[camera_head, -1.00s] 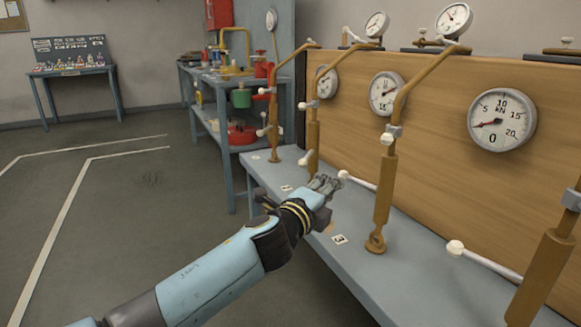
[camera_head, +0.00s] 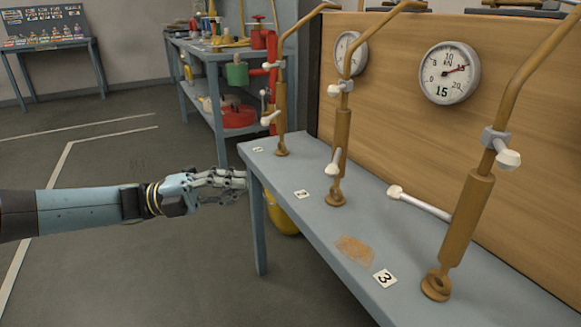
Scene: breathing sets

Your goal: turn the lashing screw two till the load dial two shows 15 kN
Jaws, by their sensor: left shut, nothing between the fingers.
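Lashing screw two (camera_head: 341,135) is a brown upright turnbuckle by the label 2 on the grey bench. Its white-tipped lever (camera_head: 334,162) sticks out low on its body. My right gripper is out of view.
Screw one (camera_head: 281,105) stands behind, and screw three (camera_head: 468,215), with a long white lever (camera_head: 420,203), stands nearer. Another dial (camera_head: 350,52) is partly hidden. A shelf table (camera_head: 200,60) stands beyond. Floor left of the bench is open.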

